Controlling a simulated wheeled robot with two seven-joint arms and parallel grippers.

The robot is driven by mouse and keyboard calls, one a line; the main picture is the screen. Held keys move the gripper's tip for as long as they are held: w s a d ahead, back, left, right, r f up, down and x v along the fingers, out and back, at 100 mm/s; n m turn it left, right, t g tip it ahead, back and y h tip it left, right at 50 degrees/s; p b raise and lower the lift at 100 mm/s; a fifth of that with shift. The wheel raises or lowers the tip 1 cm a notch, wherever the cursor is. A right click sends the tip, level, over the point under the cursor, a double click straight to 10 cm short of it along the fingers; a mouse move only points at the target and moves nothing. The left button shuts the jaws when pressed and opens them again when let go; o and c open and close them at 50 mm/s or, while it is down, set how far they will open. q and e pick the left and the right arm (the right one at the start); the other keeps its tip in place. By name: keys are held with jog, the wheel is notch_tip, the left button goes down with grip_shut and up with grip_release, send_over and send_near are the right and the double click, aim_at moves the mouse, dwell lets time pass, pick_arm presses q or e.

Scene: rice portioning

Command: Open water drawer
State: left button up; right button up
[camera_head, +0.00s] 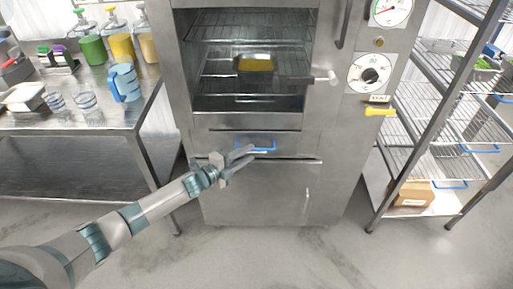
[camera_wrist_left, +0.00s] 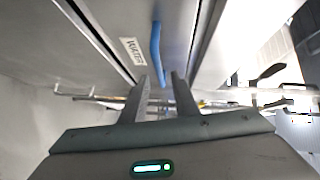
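The water drawer (camera_head: 228,139) is a wide metal front below the chamber of the steel cabinet, and it looks shut. Its blue bar handle (camera_head: 262,149) also shows in the left wrist view (camera_wrist_left: 156,45), beside a label reading WATER (camera_wrist_left: 133,51). My left gripper (camera_head: 246,155) is at the handle's left end. In the left wrist view its two fingers (camera_wrist_left: 162,80) are apart, with the lower end of the handle seen between the tips. I cannot tell whether they touch it. My right gripper is not in view.
The steel cabinet (camera_head: 218,200) has an open chamber with wire racks and a yellow item (camera_head: 255,64). A steel table (camera_head: 100,115) with a blue jug (camera_head: 127,82) stands left. A wire shelf (camera_head: 405,125) stands right. Floor in front is clear.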

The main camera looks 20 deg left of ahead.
aim_at(257, 149)
pick_arm(q)
jog(key=shift+x, duration=2.55)
jog(key=shift+c, duration=0.3)
grip_shut()
